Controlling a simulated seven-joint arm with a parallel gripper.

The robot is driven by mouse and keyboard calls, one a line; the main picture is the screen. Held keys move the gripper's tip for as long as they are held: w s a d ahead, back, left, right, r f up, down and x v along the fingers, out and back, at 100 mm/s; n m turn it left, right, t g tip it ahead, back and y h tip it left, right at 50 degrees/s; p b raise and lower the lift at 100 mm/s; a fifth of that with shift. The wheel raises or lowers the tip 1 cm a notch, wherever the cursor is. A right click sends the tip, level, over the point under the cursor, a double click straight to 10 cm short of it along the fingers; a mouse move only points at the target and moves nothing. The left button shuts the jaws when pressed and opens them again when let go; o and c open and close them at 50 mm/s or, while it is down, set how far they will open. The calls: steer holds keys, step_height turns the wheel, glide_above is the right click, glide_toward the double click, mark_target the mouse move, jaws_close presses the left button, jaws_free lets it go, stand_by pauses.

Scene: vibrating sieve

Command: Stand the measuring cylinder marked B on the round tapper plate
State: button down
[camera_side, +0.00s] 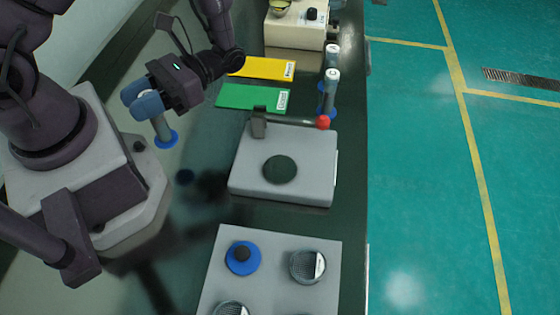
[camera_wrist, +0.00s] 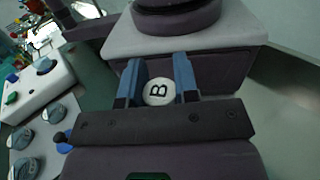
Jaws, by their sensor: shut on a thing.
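The measuring cylinder marked B (camera_wrist: 159,92) shows its round white top with a black letter between my fingers in the wrist view. In the side view the cylinder (camera_side: 160,127) is a pale tube with a blue round foot, hanging roughly upright at the left. My gripper (camera_side: 146,103) is shut on its upper part, close to my base. The round tapper plate (camera_side: 280,169) is a dark disc on a light grey block, right of and nearer than my gripper. The plate is bare.
A lever with a red knob (camera_side: 323,122) lies along the block's far edge. Two similar cylinders (camera_side: 329,88) stand at the right. Green (camera_side: 252,97) and yellow (camera_side: 263,68) mats lie behind. A grey tray (camera_side: 274,244) with several round items is in front.

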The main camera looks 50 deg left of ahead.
steer(key=w+d+r+n+t+h, duration=0.3)
steer(key=w+d+n+t+h, duration=0.5)
steer(key=d, duration=0.1)
steer(key=w+d+r+n+t+h, duration=0.4)
steer(key=w+d+n+t+h, duration=0.3)
steer(key=d+n+h, duration=0.15)
step_height(320, 180, down, 8)
steer(key=shift+w+d+m+t, duration=0.15)
steer(key=shift+w+m+t, duration=0.1)
steer(key=shift+m+t, duration=0.15)
steer(key=shift+f, duration=0.45)
steer(key=c, duration=0.9)
jaws_free()
steer(key=shift+o, duration=0.2)
